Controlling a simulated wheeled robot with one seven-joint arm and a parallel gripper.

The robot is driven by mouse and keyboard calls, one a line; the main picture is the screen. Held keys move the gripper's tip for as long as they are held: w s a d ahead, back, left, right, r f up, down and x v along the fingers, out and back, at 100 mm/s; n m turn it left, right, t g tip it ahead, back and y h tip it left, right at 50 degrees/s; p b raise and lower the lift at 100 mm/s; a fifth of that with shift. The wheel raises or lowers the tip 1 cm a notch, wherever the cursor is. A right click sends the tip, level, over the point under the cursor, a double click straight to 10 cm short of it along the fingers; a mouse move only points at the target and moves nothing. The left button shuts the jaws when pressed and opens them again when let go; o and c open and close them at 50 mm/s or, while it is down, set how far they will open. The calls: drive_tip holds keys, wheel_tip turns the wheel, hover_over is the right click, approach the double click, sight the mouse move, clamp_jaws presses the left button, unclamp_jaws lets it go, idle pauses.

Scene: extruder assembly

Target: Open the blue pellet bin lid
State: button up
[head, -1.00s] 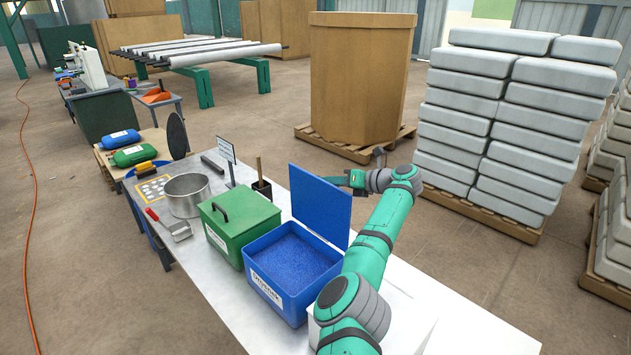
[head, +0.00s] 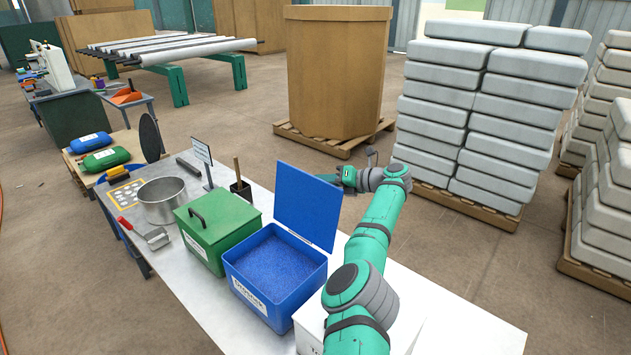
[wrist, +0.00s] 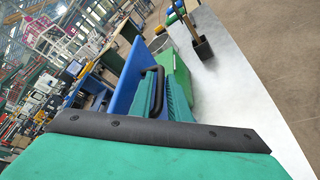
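The blue pellet bin (head: 266,307) stands on the white table, full of blue pellets (head: 275,263). Its blue lid (head: 306,207) stands upright on the far right edge of the bin, so the bin is open. My gripper (head: 345,176) is behind the lid, at its outer face, with the fingertips partly hidden by the lid. In the wrist view the blue lid (wrist: 125,82) shows beyond the teal fingers (wrist: 163,100). A black handle (wrist: 156,75) lies between the fingers; I cannot tell whether they press on it.
A green bin (head: 215,238) with its lid closed stands left of the blue bin. A steel pot (head: 162,203), a scoop (head: 155,238), a small sign (head: 201,151) and a black holder (head: 241,190) are farther left. The floor behind the table is clear up to the pallets.

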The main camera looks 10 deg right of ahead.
drive_tip(key=shift+d, duration=0.1)
drive_tip(key=v, duration=1)
drive_tip(key=shift+s+d, duration=0.25)
drive_tip(key=shift+s, duration=0.05)
